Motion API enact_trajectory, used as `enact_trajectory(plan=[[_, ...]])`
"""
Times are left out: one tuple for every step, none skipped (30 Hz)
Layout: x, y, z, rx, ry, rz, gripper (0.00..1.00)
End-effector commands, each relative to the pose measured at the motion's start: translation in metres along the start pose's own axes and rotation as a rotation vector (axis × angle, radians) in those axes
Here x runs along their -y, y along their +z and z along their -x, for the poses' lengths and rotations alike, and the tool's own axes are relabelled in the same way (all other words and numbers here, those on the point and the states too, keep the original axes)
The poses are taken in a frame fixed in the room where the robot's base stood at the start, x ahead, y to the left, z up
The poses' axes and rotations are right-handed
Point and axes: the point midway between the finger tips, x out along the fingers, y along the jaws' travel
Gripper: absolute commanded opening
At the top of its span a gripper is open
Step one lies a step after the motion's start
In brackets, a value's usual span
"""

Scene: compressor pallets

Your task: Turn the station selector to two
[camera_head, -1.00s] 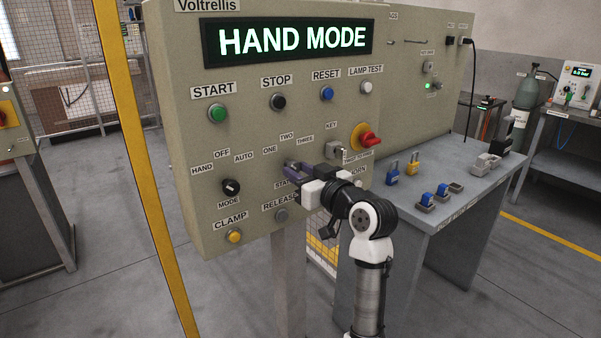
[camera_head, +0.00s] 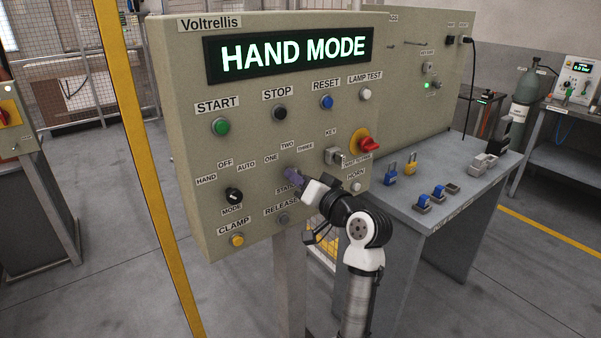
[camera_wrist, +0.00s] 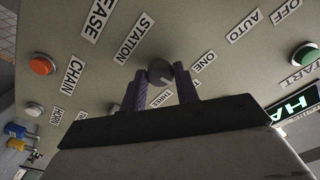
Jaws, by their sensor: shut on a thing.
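The station selector (camera_wrist: 159,71) is a dark round knob with a pale mark. In the wrist view it sits between my two purple fingertips, below the STATION label. My gripper (camera_head: 293,175) is shut on it at the panel face, and it also shows in the wrist view (camera_wrist: 161,82). In the head view my fingers hide the knob. The ONE label (camera_head: 271,158), TWO label (camera_head: 287,146) and THREE label (camera_head: 305,148) stand above it. In the wrist view the pale mark points down between my fingers, where a label is partly covered; I cannot tell the exact setting.
The mode knob (camera_head: 233,195) is left of my gripper. The key switch (camera_head: 334,156), red-and-yellow knob (camera_head: 368,145) and horn button (camera_head: 357,187) are close on the right. The display (camera_head: 290,51) reads HAND MODE. A yellow post (camera_head: 145,170) stands at left; a grey table (camera_head: 425,215) at right.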

Motion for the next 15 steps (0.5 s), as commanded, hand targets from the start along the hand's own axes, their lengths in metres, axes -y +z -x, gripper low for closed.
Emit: enact_trajectory(plan=[[0.0016, -0.0017, 0.0001, 0.001, 0.0, -0.026, 0.08], [0.0013, -0.0016, 0.0002, 0.001, 0.0, -0.042, 0.08], [0.0011, -0.0014, 0.0003, 0.0, 0.0, -0.061, 0.08], [0.0009, -0.0013, 0.0003, 0.0, 0.0, -0.074, 0.08], [0.0008, -0.0011, 0.0003, 0.0, 0.0, -0.086, 0.08], [0.0008, -0.0009, 0.0002, 0.0, 0.0, -0.099, 0.08], [0.0008, -0.0008, 0.0002, 0.0, 0.0, -0.108, 0.08], [0.0007, -0.0008, 0.0002, 0.0, 0.0, -0.116, 0.08], [0.0007, -0.0007, 0.0002, 0.0, 0.0, -0.126, 0.08], [0.0006, -0.0006, 0.0001, 0.0, 0.0, -0.131, 0.08], [0.0006, -0.0005, 0.0002, 0.0, 0.0, -0.136, 0.08], [0.0005, -0.0004, 0.0002, 0.0, 0.0, -0.14, 0.08], [0.0004, -0.0003, 0.0002, 0.0, 0.0, -0.143, 0.08], [0.0003, -0.0003, 0.0002, 0.0, 0.0, -0.145, 0.08], [0.0002, -0.0002, 0.0002, 0.0, 0.0, -0.148, 0.08]])
